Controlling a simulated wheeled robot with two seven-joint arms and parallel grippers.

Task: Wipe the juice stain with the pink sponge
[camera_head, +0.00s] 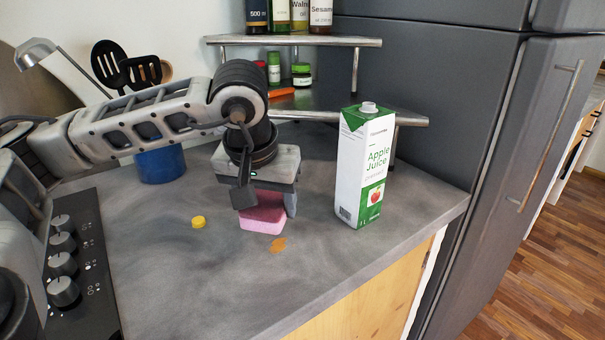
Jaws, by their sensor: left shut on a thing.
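The pink sponge (262,219) is at the middle of the grey counter, low at its surface; I cannot tell whether it touches. My left gripper (264,201) is shut on the sponge from above, and its fingers hide part of it. The juice stain (278,244) is a small orange-brown patch on the counter, just in front of the sponge and slightly right. The stain is uncovered in this view. My right gripper is not in view.
An apple juice carton (364,165) stands upright right of the sponge. A yellow cap (198,222) lies to the left. The stove knobs (62,262) are at far left. A corner shelf (300,41) with bottles stands behind. The counter's front area is clear.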

